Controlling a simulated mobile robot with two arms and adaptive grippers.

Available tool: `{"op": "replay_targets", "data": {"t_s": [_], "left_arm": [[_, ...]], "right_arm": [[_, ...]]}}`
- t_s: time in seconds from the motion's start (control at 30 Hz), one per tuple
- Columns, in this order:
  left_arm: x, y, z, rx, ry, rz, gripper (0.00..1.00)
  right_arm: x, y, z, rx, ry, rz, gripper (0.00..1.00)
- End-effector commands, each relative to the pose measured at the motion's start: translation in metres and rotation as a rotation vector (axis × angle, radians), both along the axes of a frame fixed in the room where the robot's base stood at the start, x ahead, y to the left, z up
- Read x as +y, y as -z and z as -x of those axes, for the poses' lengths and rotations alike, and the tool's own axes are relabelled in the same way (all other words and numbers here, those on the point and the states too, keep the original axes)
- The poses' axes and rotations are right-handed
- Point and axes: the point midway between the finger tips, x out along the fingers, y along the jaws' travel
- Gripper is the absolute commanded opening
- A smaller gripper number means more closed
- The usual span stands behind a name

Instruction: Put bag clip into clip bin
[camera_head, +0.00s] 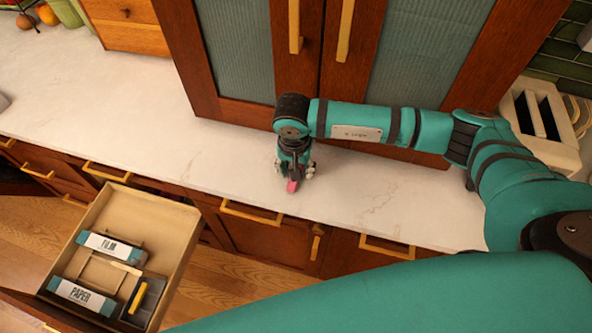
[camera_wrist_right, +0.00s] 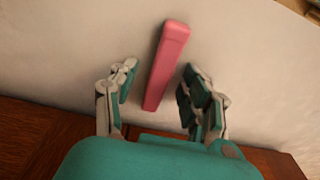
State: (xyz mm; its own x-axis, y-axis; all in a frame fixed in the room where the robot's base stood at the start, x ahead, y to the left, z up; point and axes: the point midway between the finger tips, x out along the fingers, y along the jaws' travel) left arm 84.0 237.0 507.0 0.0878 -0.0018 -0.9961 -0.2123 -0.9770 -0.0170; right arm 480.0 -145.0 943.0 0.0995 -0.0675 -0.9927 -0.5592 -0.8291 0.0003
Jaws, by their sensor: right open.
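A pink bag clip (camera_wrist_right: 166,65) lies on the pale countertop, and in the head view its end (camera_head: 292,186) shows just below my right gripper. My right gripper (camera_wrist_right: 158,82) is open, with one finger on each side of the clip; gaps show between clip and fingers. In the head view the right gripper (camera_head: 294,170) points down at the counter near its front edge. An open drawer (camera_head: 178,225) at the lower left has several compartments; I cannot tell which one is the clip bin. My left gripper is not in view.
The drawer holds a FILM box (camera_head: 112,247), a PAPER box (camera_head: 84,296) and a dark item with a yellow strip (camera_head: 139,298). Cabinet doors (camera_head: 240,60) stand behind the gripper. A toaster (camera_head: 540,120) is at the right. The counter (camera_head: 120,110) left of the gripper is clear.

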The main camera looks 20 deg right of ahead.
Motion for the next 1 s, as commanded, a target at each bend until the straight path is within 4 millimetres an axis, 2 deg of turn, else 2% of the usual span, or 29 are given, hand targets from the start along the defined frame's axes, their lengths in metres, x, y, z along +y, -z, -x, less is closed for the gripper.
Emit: {"op": "replay_targets", "data": {"t_s": [0.07,0.4,0.77,1.0], "left_arm": [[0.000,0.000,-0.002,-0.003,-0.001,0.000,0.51],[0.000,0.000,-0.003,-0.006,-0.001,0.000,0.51],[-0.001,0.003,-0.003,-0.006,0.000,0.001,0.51],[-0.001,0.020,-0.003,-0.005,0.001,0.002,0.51]], "right_arm": [[0.000,0.000,0.000,0.000,0.000,0.000,0.44],[0.000,-0.001,0.000,0.000,0.001,0.000,0.00],[0.000,-0.004,-0.001,-0.002,0.001,-0.001,0.00],[0.000,-0.027,-0.002,-0.006,0.001,-0.001,0.00]]}}
